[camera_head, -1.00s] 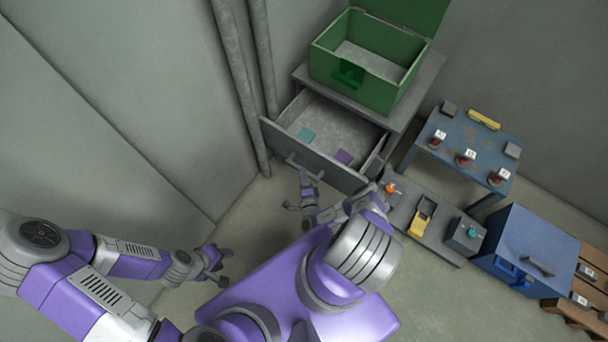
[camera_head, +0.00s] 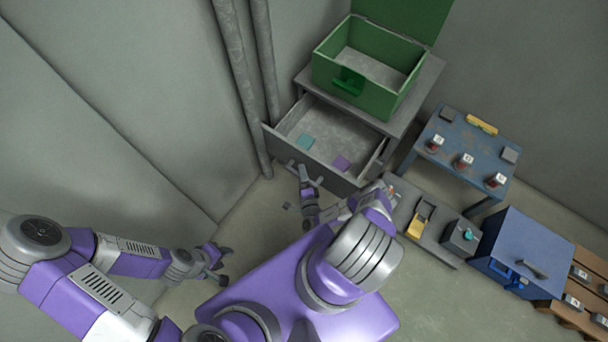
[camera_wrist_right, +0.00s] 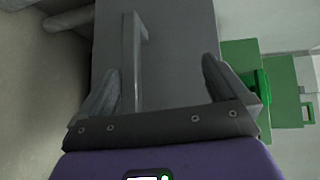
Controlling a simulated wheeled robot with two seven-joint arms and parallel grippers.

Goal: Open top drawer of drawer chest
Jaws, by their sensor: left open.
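The grey drawer chest (camera_head: 424,88) stands by the wall with its top drawer (camera_head: 330,128) pulled out. A teal piece (camera_head: 305,142) and a purple piece (camera_head: 341,163) lie inside the drawer. My right gripper (camera_head: 297,191) is just in front of the drawer front. In the right wrist view, my right gripper (camera_wrist_right: 162,88) is open, and the drawer's bar handle (camera_wrist_right: 131,60) lies between its fingers, nearer the left one. I cannot see the fingers closed on it. My left gripper (camera_head: 224,264) is open and empty, low over the floor, away from the chest.
A green box (camera_head: 352,88) with its lid up stands on the chest. To the right are a blue table (camera_head: 455,130) with small items, a low grey bench (camera_head: 402,213), a blue case (camera_head: 520,245) and a wooden pallet (camera_head: 583,262). Grey pipes (camera_head: 262,60) run left of the chest.

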